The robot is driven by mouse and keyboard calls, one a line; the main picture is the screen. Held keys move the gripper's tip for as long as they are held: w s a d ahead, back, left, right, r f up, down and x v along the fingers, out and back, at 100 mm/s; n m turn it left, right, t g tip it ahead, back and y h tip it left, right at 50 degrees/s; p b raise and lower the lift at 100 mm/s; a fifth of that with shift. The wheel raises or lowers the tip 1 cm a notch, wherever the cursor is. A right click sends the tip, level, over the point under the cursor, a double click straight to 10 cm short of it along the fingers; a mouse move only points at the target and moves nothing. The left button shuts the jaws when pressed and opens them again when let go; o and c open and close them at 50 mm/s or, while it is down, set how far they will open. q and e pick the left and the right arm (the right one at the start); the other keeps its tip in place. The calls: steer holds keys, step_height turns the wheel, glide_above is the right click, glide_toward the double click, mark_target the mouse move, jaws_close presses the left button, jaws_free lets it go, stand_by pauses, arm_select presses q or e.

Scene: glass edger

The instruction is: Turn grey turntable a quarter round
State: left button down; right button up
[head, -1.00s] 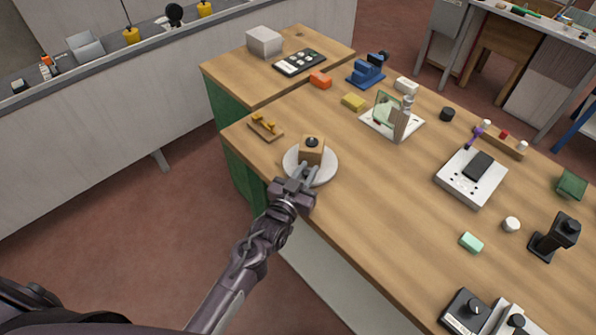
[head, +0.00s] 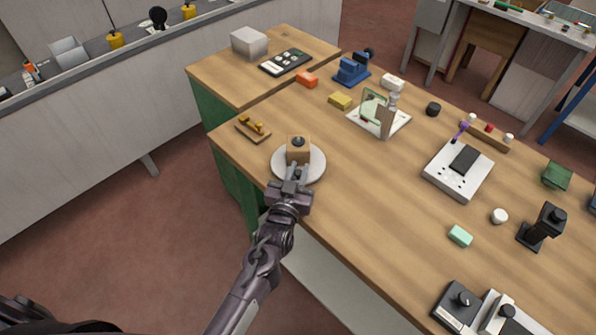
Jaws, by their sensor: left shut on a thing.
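The grey turntable (head: 279,167) is a pale round disc at the near left edge of the wooden workbench. A tan block (head: 298,153) with a black knob on top stands on it. My left gripper (head: 298,172) reaches in over the front of the disc, its fingers just in front of the block's lower part. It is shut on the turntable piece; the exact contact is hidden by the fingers. My right gripper is not in view.
On the workbench (head: 360,210), a small wooden rack (head: 253,131) lies left of the turntable. A yellow block (head: 340,101), an orange block (head: 307,79) and a white stand with glass (head: 378,118) lie beyond.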

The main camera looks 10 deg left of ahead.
arm_select(q)
steer(key=c, duration=1.5)
jaws_free()
steer(key=shift+o, duration=0.8)
steer(key=shift+s+f, duration=0.1)
steer(key=shift+s, duration=0.2)
steer(key=s, duration=0.2)
steer(key=s+b, duration=0.1)
steer(key=s, duration=0.3)
steer(key=shift+s+a+b, duration=0.15)
steer(key=shift+a+b, duration=0.15)
steer(key=shift+b, duration=0.1)
steer(key=shift+s, duration=0.4)
